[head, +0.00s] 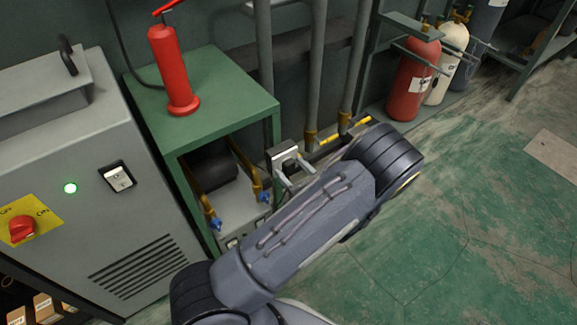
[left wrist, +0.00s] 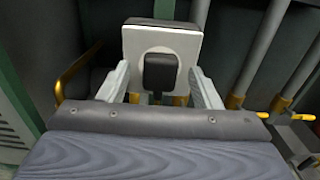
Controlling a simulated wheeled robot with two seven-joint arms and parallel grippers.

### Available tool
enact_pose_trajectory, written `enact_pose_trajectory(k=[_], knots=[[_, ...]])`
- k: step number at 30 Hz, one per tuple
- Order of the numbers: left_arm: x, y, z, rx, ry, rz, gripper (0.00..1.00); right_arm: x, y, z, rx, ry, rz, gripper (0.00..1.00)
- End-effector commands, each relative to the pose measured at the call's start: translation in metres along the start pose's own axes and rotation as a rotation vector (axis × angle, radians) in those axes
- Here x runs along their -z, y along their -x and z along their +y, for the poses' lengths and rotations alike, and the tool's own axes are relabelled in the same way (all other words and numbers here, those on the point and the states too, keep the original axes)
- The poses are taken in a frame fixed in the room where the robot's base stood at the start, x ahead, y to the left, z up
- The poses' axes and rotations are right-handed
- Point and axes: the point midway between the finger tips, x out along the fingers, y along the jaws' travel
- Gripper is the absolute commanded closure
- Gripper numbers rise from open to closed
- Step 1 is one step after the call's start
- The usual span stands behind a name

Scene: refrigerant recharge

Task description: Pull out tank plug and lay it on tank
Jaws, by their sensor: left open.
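A black plug (left wrist: 160,72) sits in a pale square socket plate (left wrist: 185,42) in the left wrist view. In the head view the socket box (head: 283,154) stands just right of the green table, partly behind my gripper. My left gripper (left wrist: 160,90) is open, with one pale finger on each side of the plug's lower part; I cannot tell whether they touch it. In the head view the left gripper (head: 291,173) points at the socket. A dark rounded body (head: 213,168) under the table may be the tank; its lower part is hidden. My right gripper is out of view.
A red extinguisher (head: 171,70) stands on the green table (head: 225,92). A grey cabinet (head: 95,190) with a lit green lamp is at left. Vertical pipes (head: 316,75) rise behind the socket. Gas cylinders (head: 412,80) stand at the back right.

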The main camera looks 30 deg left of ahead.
Motion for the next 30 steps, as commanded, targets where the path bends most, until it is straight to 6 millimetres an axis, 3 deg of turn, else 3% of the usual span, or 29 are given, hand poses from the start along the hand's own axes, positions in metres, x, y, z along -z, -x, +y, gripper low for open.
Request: enact_pose_trajectory(k=[28,30], knots=[[0.0001,0.0002,0.0001,0.0,0.0,0.0,0.42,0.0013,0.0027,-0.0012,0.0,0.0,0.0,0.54],[0.0001,0.0002,0.0001,0.0,0.0,0.0,0.48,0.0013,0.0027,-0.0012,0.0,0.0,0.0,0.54]])
